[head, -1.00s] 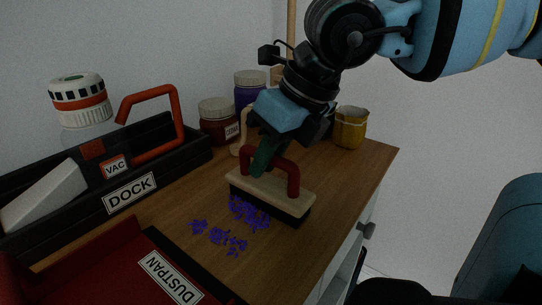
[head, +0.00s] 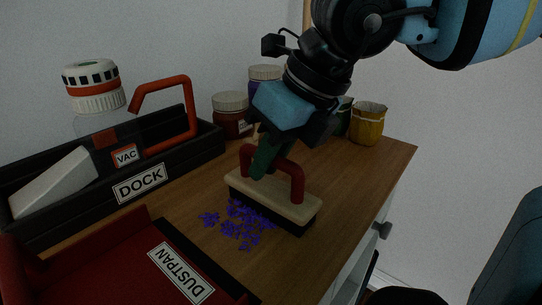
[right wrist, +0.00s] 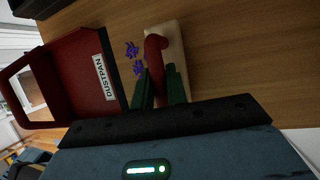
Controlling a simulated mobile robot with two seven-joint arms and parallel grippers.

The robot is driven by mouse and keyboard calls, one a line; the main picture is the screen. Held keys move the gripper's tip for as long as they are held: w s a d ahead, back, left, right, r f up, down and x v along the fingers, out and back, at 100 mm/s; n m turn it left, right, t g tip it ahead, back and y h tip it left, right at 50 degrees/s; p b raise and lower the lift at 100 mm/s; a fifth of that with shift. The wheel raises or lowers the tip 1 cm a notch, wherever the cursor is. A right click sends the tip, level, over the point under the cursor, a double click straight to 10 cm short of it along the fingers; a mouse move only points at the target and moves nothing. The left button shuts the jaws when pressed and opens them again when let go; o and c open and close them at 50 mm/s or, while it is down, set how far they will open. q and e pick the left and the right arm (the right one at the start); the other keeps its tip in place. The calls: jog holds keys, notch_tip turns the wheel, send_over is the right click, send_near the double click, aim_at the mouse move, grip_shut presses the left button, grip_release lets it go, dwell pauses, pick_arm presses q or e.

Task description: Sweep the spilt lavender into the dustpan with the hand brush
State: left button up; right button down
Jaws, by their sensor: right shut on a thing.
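My right gripper (head: 268,160) is shut on the red handle of the hand brush (head: 285,203), which has a pale wooden block and dark bristles. The brush stands on the wooden desk top, bristles down. Spilt purple lavender (head: 240,222) lies in a loose patch along its near side, between the brush and the dustpan. The red dustpan (head: 130,262) lies at the lower left with its dark lip facing the lavender. In the right wrist view, the fingers straddle the red handle (right wrist: 156,50), with lavender (right wrist: 138,66) between brush and dustpan (right wrist: 75,70). My left gripper is out of view.
A black dock tray (head: 205,140) holding a handheld vac (head: 95,115) stands at the back left. A jar (head: 231,115) with a pale lid and a yellow pot (head: 368,124) stand behind the brush. The desk top (head: 345,205) is bare right of the brush.

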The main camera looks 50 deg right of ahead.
jog(key=shift+s+a+f, duration=0.1)
jog(key=shift+a+f, duration=0.05)
jog(key=shift+s+a+b, duration=0.1)
jog(key=shift+a+b, duration=0.6)
jog(key=shift+a, duration=0.6)
jog(key=shift+a, duration=0.1)
jog(key=shift+a+b, duration=0.6)
jog(key=shift+a, duration=0.45)
jog(key=shift+s+a, duration=0.1)
jog(key=shift+a, duration=0.25)
jog(key=shift+a, duration=0.15)
jog(key=shift+s+a+b, duration=0.1)
jog(key=shift+a+b, duration=0.45)
jog(key=shift+a, duration=0.7)
